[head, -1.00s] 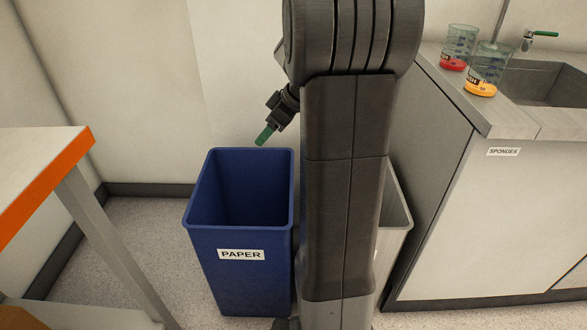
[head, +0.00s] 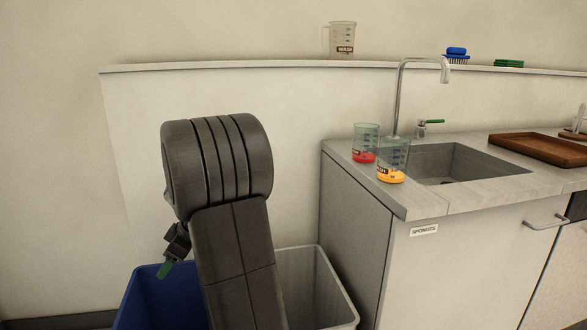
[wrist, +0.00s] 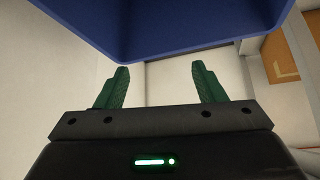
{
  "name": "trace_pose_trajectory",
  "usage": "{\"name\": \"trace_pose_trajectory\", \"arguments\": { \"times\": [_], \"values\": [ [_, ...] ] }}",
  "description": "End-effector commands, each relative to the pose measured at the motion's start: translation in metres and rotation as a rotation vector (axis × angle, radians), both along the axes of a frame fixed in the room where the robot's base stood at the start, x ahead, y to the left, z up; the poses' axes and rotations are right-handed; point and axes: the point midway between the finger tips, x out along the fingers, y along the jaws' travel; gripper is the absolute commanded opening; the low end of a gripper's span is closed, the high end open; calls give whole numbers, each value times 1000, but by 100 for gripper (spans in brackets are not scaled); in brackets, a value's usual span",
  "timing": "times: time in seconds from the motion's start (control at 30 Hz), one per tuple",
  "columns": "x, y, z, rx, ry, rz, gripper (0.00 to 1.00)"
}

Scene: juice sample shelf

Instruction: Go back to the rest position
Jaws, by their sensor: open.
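My gripper (wrist: 160,85) is open in the wrist view, with its two green fingers apart and nothing between them. In the head view the gripper (head: 165,269) shows small, with a green finger, at the left of my thick dark arm. It hangs over the blue bin (head: 139,298). The bin's blue wall also fills the top of the wrist view (wrist: 165,25). My arm hides part of the bins in the head view.
A light grey bin (head: 330,290) stands right of the blue one. The counter (head: 440,205) holds two beakers, with red (head: 364,157) and yellow (head: 390,175) contents, a sink (head: 460,165) and a wooden tray (head: 545,149). A wall shelf (head: 250,66) carries a jug (head: 342,38), a blue brush (head: 456,55) and green pads (head: 508,63).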

Motion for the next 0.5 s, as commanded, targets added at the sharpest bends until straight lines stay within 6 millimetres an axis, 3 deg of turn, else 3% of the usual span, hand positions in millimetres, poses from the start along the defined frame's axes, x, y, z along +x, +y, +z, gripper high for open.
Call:
{"name": "trace_pose_trajectory", "arguments": {
  "times": [0.13, 0.5],
  "values": [
    [0, 0, 10, 0, -1, 1, 63],
    [0, 0, 10, 0, 0, 0, 63]
  ]
}}
